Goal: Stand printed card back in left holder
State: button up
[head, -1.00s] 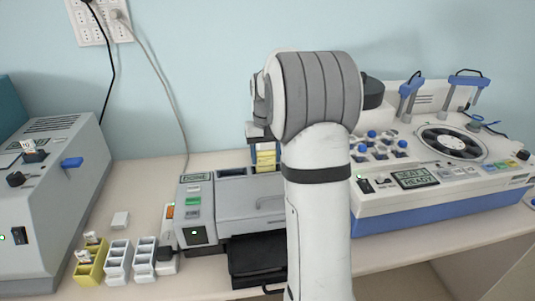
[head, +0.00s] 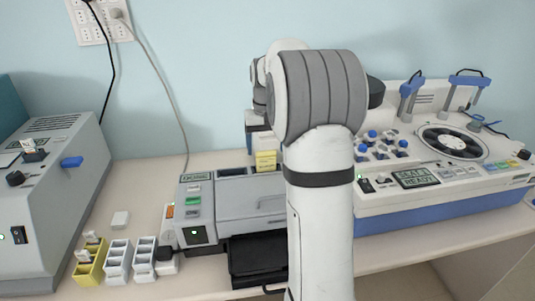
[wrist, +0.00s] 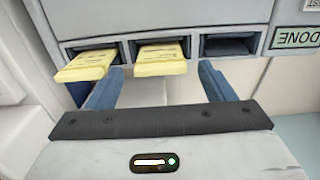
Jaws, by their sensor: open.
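Two pale yellow printed cards stick out of adjoining slots of the grey machine marked DONE: a middle one (wrist: 160,60) and a left one (wrist: 85,65) in the wrist view. The third slot at right looks empty. My gripper (wrist: 162,68) is open, its blue fingers apart at either side of the middle card, with no visible grip on it.
Two white holders (head: 118,262) (head: 146,260) stand beside the yellow one. A large grey machine (head: 50,200) fills the left side, and a white and blue machine (head: 440,190) the right. A black tray (head: 256,258) sits at the front.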

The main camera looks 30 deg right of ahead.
notch_tip(320, 180, up, 8)
jog(key=r, duration=0.1)
jog(key=s+a+f+n+t, duration=0.2)
jog(key=s+a, duration=0.8)
jog(key=s, duration=0.2)
jog(key=s+a+f, duration=0.3)
jog(key=s+f, duration=0.1)
jog(key=s, duration=0.3)
jog(key=s+a+f+n+t, duration=0.1)
jog(key=s+a+f, duration=0.1)
jog(key=s+f, duration=0.2)
jog(key=s, duration=0.3)
jog(key=shift+s+a, duration=0.3)
jog(key=shift+a, duration=0.1)
jog(key=shift+f, duration=0.1)
